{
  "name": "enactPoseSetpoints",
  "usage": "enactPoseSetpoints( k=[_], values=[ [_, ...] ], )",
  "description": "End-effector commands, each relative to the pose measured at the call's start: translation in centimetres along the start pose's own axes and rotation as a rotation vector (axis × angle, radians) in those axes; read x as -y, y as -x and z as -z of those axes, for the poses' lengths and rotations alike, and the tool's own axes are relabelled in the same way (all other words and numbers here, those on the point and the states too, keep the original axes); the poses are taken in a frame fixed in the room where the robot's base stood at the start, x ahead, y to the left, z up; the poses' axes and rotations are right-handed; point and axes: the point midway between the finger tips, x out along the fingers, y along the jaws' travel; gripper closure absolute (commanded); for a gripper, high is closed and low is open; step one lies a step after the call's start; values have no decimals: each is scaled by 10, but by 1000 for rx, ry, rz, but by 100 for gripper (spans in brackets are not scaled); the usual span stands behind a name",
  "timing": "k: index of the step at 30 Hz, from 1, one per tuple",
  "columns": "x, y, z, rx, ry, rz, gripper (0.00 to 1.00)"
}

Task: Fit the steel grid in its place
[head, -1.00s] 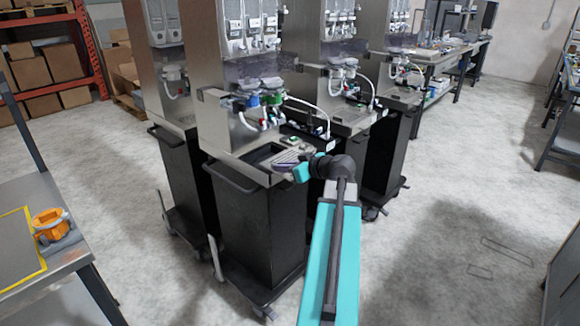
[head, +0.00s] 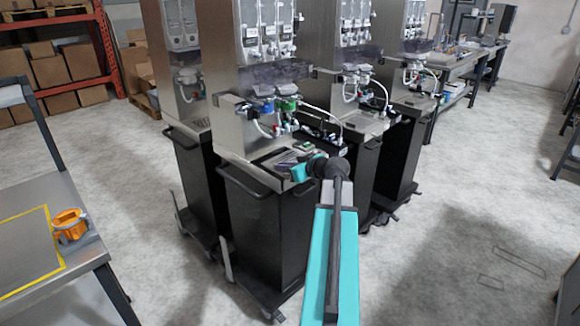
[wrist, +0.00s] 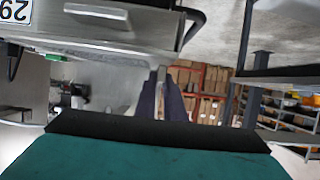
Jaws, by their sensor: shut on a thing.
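My gripper (head: 287,161) is at the end of my teal arm, just over the front of the second dispenser cart, by its shallow tray recess (head: 266,156). Its dark fingers show edge-on in the wrist view (wrist: 162,98), shut on a thin, pale, flat piece, which I take to be the steel grid (wrist: 159,76). In the head view the grid is small, and my gripper partly covers it. I cannot tell whether it touches the recess rim or is held above it.
The cart's front handle (head: 240,184) juts out below the recess. Valves and white hoses (head: 285,108) hang above the recess. Similar carts stand close on both sides. A bench with an orange fixture (head: 69,224) is at the left. Open floor lies at the right.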

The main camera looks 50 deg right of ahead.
Motion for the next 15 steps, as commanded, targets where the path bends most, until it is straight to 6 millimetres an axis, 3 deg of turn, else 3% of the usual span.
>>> enactPoseSetpoints(
  k=[15],
  values=[
    [-1, -28, 14, 0, 1, 1, 100]
  ],
)
